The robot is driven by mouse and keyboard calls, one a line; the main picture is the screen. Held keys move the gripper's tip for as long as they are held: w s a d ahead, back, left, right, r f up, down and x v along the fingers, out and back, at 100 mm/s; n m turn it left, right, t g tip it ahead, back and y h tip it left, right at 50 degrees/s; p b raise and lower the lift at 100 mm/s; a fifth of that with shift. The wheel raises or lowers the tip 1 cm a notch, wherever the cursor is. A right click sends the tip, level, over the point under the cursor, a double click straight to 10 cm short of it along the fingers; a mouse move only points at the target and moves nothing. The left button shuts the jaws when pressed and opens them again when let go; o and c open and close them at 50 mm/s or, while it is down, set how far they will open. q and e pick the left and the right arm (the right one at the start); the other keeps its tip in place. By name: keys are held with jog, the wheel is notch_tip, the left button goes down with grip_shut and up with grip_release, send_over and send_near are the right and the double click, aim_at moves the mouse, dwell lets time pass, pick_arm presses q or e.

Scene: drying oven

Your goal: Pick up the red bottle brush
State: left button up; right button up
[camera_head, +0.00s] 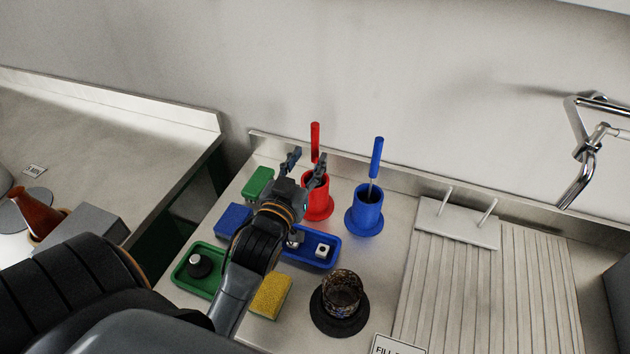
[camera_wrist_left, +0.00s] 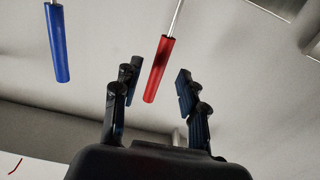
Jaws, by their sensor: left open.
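The red bottle brush (camera_head: 315,141) stands upright in a red holder (camera_head: 319,203), with its red handle showing above. Its handle (camera_wrist_left: 158,70) also shows in the left wrist view, between the two open fingers and apart from both. My left gripper (camera_head: 305,162) is open at the level of the handle's lower end, in front of the red holder. The left gripper's fingers (camera_wrist_left: 157,88) are empty. The brush's lower part is hidden in the holder. My right gripper is not in view.
A blue brush (camera_head: 376,157) stands in a blue holder (camera_head: 366,212) just to the right. A blue tray (camera_head: 328,262), green tray (camera_head: 183,275), yellow sponge (camera_head: 271,296) and dark glass beaker (camera_head: 342,291) lie nearer. The wall is close behind. A ribbed drainboard (camera_head: 480,295) is at right.

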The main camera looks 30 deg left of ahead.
aim_at(314, 151)
pick_arm(q)
jog(key=p+x, duration=0.1)
jog(key=x, duration=0.3)
jog(key=shift+w, duration=0.35)
jog(key=shift+s, duration=0.1)
jog(key=shift+c, duration=0.5)
grip_shut()
